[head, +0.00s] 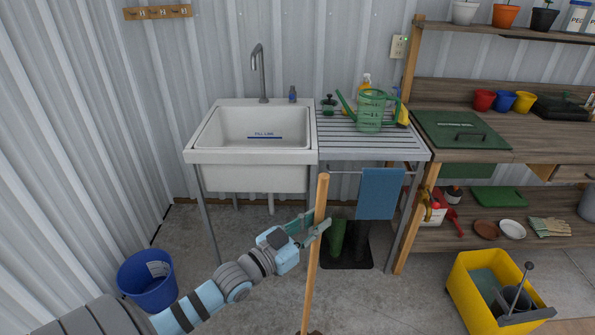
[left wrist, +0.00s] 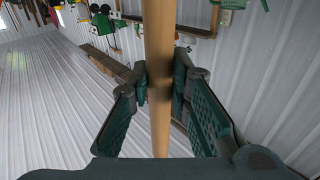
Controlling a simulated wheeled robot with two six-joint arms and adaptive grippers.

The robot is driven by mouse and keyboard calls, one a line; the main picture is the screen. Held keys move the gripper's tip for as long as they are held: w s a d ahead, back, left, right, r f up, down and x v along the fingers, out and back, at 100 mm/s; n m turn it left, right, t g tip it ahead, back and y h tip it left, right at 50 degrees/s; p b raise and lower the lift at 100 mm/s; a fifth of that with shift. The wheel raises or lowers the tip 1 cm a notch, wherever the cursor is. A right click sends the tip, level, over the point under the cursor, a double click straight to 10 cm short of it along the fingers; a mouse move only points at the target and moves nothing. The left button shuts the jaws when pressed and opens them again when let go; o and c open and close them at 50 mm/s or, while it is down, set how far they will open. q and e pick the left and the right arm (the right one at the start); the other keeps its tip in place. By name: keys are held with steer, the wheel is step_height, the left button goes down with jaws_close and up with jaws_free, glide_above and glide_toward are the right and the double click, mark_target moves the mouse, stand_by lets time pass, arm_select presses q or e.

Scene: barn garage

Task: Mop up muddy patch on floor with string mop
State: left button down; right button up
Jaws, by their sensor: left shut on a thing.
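My left gripper (head: 309,228) is shut on the wooden handle (head: 320,205) of the mop, in the middle of the head view. The handle stands nearly upright, leaning slightly, in front of the sink unit. In the left wrist view the handle (left wrist: 158,60) runs between the two green finger pads of the gripper (left wrist: 160,85). The mop's lower end is at the bottom edge of the head view, and its strings cannot be made out. No muddy patch shows in these frames. My right gripper is not in view.
A blue bucket (head: 149,284) stands on the floor at left. A white sink (head: 250,150) and slatted rack (head: 372,143) stand behind the handle. A yellow mop bucket (head: 470,300) is at lower right, by a wooden workbench (head: 480,85).

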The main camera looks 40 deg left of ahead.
arm_select(q)
steer(key=w+a+r+n+y+p, duration=0.1)
steer(key=w+a+n+y+p, duration=0.4)
steer(key=w+a, duration=0.55)
step_height(320, 180, down, 19)
steer(key=s+a+y+b, duration=0.1)
steer(key=b, duration=1.7)
steer(key=shift+s+a+m+t, duration=0.3)
steer(key=shift+a, duration=0.1)
steer(key=shift+s, duration=0.1)
